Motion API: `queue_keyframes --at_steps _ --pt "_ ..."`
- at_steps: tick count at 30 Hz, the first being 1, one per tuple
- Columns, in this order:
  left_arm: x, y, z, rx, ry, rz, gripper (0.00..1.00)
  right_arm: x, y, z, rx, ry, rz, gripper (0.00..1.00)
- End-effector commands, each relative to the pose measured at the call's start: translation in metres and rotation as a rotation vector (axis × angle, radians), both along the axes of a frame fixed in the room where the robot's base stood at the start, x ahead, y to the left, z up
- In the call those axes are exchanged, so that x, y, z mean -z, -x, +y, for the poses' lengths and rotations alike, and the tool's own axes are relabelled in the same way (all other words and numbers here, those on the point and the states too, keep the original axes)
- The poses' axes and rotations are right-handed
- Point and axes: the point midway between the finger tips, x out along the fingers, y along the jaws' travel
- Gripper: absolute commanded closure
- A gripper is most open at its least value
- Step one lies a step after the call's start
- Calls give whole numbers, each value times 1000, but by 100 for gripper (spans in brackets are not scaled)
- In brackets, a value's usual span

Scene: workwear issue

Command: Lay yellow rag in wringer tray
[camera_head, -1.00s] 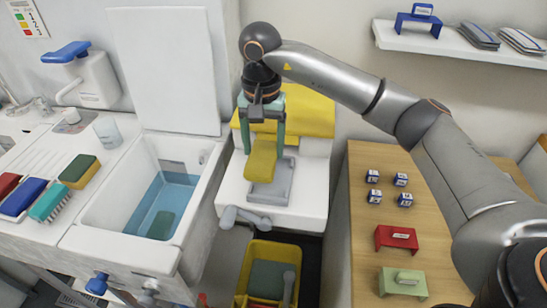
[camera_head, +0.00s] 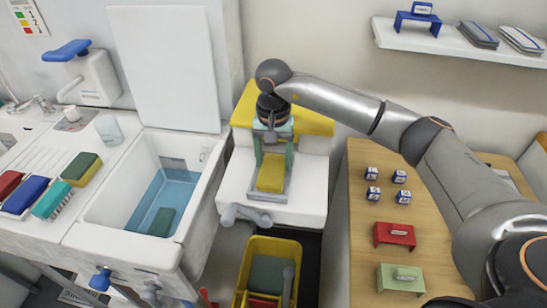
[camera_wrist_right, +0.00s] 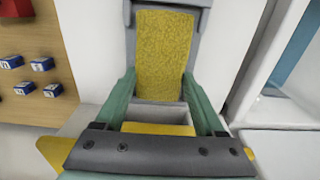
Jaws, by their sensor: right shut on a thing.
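The yellow rag (camera_head: 271,176) lies flat along the grey wringer tray (camera_head: 262,197), on the front of the white wringer. In the right wrist view the rag (camera_wrist_right: 165,50) sits within the tray's raised grey rim (camera_wrist_right: 204,22). My right gripper (camera_head: 273,158) reaches down over the tray from above, its green fingers on either side of the rag's rear part. It is shut on the rag; the fingers also flank it in the right wrist view (camera_wrist_right: 160,84). The exact contact under the gripper is hidden. My left gripper is not in view.
A grey crank handle (camera_head: 243,216) sticks out at the wringer's front. A sink with water (camera_head: 166,195) is to the left. A yellow bucket (camera_head: 240,285) stands below. A wooden table (camera_head: 365,260) with small boxes and stands is to the right.

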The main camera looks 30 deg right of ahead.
Motion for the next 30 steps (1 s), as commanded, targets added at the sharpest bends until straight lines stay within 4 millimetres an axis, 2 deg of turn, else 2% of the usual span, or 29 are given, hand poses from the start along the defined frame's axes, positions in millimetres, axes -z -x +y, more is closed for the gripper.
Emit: queue_keyframes --at_steps 1,8,15,19,23,30 --pt "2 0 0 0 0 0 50 1 0 0 0 0 0 26" --pt "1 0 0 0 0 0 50 1 0 0 1 0 0 1" --pt "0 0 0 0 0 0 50 0 0 0 1 0 0 0" --pt "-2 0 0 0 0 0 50 -7 -1 0 1 0 -3 0" --pt "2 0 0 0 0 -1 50 -28 -1 0 0 -1 -6 0" --pt "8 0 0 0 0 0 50 -82 -1 0 0 0 -5 0"
